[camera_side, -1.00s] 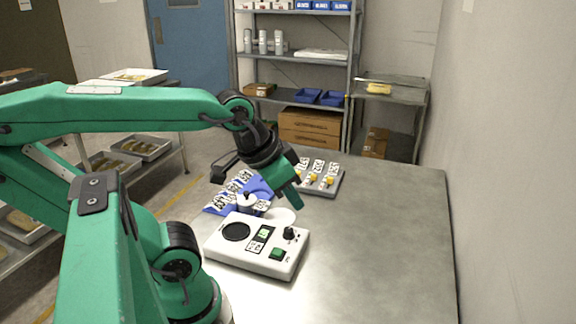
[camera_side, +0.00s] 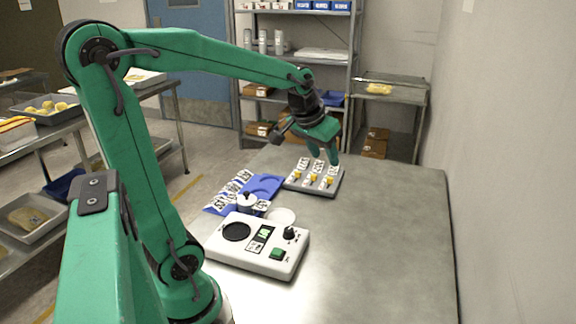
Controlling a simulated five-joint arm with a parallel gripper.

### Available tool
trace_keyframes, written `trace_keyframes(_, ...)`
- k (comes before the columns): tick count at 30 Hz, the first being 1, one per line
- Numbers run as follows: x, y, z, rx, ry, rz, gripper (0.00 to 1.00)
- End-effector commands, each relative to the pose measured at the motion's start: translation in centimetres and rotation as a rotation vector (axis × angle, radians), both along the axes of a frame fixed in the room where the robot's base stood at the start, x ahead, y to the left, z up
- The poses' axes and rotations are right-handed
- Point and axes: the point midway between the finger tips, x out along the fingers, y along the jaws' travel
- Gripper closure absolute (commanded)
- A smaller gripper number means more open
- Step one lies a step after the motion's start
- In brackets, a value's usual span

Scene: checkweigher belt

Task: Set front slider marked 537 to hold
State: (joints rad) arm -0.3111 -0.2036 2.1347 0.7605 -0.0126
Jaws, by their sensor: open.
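A grey slider panel (camera_side: 292,186) lies on the table beyond the white box. It carries three sliders with yellow knobs, a left knob (camera_side: 298,174), a middle knob (camera_side: 312,178) and a right knob (camera_side: 327,182). White number labels stand behind the knobs. The digits are too small to read surely, so I cannot tell which slider is 537. My gripper (camera_side: 325,156) is open and empty, with its fingers pointing down over the back part of the panel. The fingers partly cover the labels there. I cannot tell how high above the panel they are.
A white box (camera_side: 217,247) with a black dial, display and green button stands in front. Blue mats with number cards (camera_side: 219,200) and a round white disc (camera_side: 281,216) lie between. The table's right side (camera_side: 390,235) is clear. A shelf rack stands behind.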

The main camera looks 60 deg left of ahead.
Motion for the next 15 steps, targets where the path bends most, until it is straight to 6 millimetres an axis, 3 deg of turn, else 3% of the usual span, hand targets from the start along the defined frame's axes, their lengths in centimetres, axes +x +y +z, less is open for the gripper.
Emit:
trace_keyframes(6, 3.2, 5.3, -1.8, -0.007, 0.014, 0.1, 0.58)
trace_keyframes(15, 6.1, 13.2, -5.5, -0.017, 0.028, 0.23, 0.58)
